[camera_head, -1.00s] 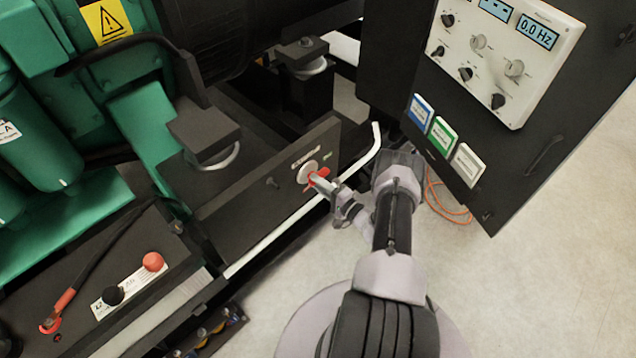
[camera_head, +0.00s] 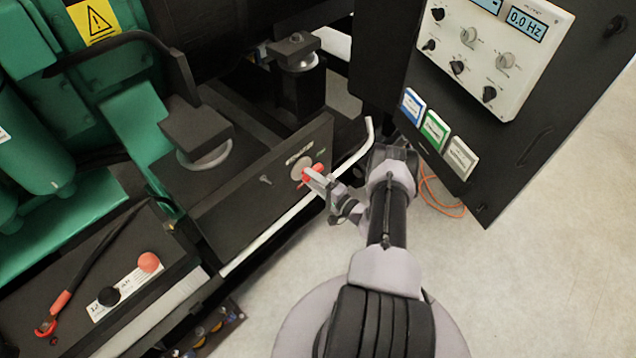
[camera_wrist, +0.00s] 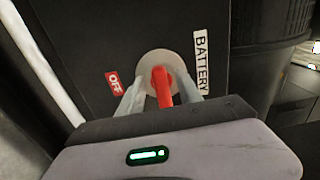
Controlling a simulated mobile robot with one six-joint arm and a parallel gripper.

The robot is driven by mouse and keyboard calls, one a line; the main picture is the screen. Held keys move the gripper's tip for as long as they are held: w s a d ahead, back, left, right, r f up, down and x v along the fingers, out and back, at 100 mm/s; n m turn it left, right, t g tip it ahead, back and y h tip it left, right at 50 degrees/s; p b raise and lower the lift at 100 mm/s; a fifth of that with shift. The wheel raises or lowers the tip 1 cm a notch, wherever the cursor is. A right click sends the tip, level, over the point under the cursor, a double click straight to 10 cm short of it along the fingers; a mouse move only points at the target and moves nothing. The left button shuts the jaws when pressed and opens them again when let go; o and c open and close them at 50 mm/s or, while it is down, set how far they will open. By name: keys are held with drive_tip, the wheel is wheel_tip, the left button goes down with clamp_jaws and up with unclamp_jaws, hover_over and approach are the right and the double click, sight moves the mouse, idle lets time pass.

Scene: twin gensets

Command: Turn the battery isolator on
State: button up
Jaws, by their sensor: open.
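The battery isolator shows as a pale round disc (camera_head: 301,168) with a red handle (camera_head: 319,168) on a dark panel (camera_head: 262,190). In the wrist view the red handle (camera_wrist: 162,86) stands out from the disc (camera_wrist: 165,62). A red OFF label (camera_wrist: 114,83) is left of it and a BATTERY label (camera_wrist: 202,62) right of it. A small green label (camera_head: 321,154) shows beside the disc in the head view. My gripper (camera_wrist: 160,84) is open, with one finger on each side of the handle. Whether either finger touches it cannot be told.
A bent white rail (camera_head: 352,152) runs beside the panel, close to my wrist. A control cabinet (camera_head: 470,110) stands to the right. A battery (camera_head: 75,280) with red and black terminals is at lower left. Pale floor (camera_head: 540,270) is clear at right.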

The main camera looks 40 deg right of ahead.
drive_tip(key=s+d+p, duration=0.1)
drive_tip(key=s+p, duration=0.3)
drive_tip(key=s, duration=1.3)
drive_tip(key=shift+s+d, duration=0.15)
drive_tip(key=shift+s, duration=0.05)
drive_tip(key=w+a+r+n+g+y, duration=0.3)
drive_tip(key=w+r+y, duration=0.15)
drive_tip(key=r, duration=0.45)
drive_tip(key=w+a+r+n+g+y, duration=0.4)
drive_tip(key=w+r, duration=0.2)
drive_tip(key=r, duration=0.3)
drive_tip(key=w+a+r+n+g, duration=0.1)
drive_tip(key=a+r+n+g, duration=0.2)
drive_tip(key=a+r+g, duration=0.6)
drive_tip(key=s+a+r+n+h, duration=0.25)
drive_tip(key=s+a+r, duration=0.25)
drive_tip(key=a+r, duration=0.7)
drive_tip(key=s+a+r+t+h, duration=0.2)
drive_tip(key=s+a+r, duration=0.1)
drive_tip(key=s, duration=0.3)
drive_tip(key=s+a+r+t+h, duration=0.1)
drive_tip(key=s+a+r+h, duration=0.2)
drive_tip(key=s, duration=0.3)
drive_tip(key=shift+s+a+r+t+h, duration=0.15)
drive_tip(key=shift+a+r+t+h, duration=0.2)
drive_tip(key=shift+a+r, duration=0.35)
